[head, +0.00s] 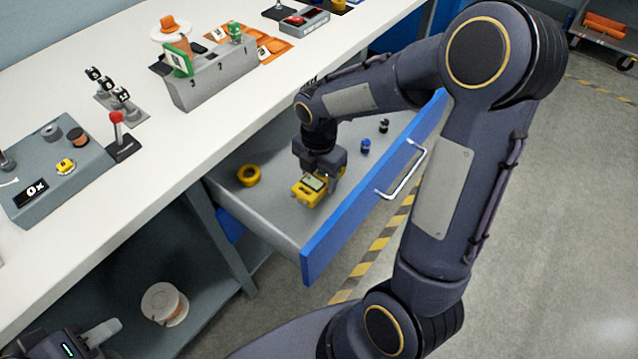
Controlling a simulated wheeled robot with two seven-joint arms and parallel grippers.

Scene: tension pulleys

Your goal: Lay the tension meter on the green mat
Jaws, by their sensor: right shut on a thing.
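The tension meter, a yellow device (306,191) with a small greenish screen, is in the open blue-fronted drawer (265,215). My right gripper (318,178) reaches down into the drawer and is shut on the meter. The gripper covers part of the meter, and I cannot tell whether the meter touches the drawer floor. My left gripper (88,342) is at the bottom left corner, only partly in view; its fingers cannot be made out clearly. I see no green mat in this view.
A yellow tape roll (248,175) and small blue and black items (365,146) lie in the drawer. A white spool (164,304) sits on the lower shelf.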

